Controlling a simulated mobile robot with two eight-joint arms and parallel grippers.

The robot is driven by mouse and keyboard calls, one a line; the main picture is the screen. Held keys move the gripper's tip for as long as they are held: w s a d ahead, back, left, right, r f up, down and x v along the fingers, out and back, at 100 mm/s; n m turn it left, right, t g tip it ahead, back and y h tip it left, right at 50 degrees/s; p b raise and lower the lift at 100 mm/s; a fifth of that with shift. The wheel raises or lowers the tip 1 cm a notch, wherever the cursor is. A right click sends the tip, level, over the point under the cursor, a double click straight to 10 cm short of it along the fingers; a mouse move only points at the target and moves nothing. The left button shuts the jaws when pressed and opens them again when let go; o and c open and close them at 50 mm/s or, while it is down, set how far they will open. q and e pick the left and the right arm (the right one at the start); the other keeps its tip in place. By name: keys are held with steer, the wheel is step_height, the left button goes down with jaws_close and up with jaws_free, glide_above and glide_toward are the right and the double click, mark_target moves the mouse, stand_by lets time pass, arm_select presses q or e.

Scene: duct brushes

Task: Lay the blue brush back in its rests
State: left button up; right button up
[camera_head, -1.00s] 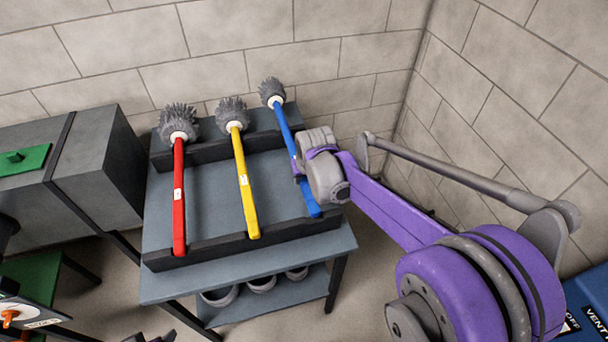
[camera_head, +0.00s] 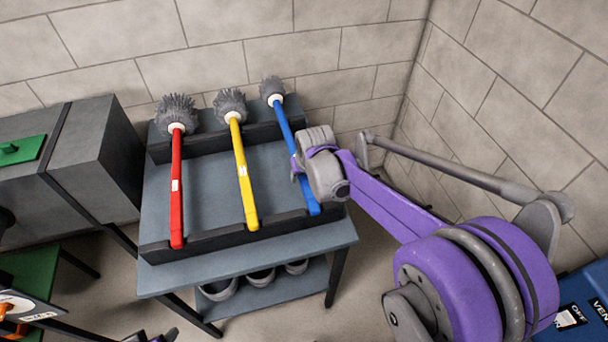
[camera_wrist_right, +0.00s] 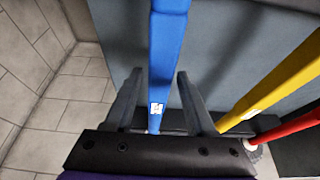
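The blue brush (camera_head: 299,165) lies across the rack, its grey bristle head (camera_head: 271,89) at the back rest (camera_head: 215,137) and its handle end over the front rest (camera_head: 235,230). From these views I cannot tell whether it is fully seated. My right gripper (camera_head: 297,166) is at the handle's middle. In the right wrist view my right gripper (camera_wrist_right: 160,85) is open, one finger on each side of the blue handle (camera_wrist_right: 168,50), with a clear gap on the left. Only a small dark and purplish piece, possibly my left gripper, shows at the bottom edge of the head view.
The yellow brush (camera_head: 243,180) and red brush (camera_head: 176,190) lie parallel to the left on the same rack. Bowls (camera_head: 260,281) sit on the shelf below. A grey box (camera_head: 105,150) stands left, and block walls (camera_head: 350,60) close off the back and right.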

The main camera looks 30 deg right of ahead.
steer(key=shift+o, duration=0.6)
steer(key=p+v, duration=0.1)
steer(key=v, duration=0.9)
steer(key=shift+s+r, duration=0.2)
steer(key=shift+r, duration=0.15)
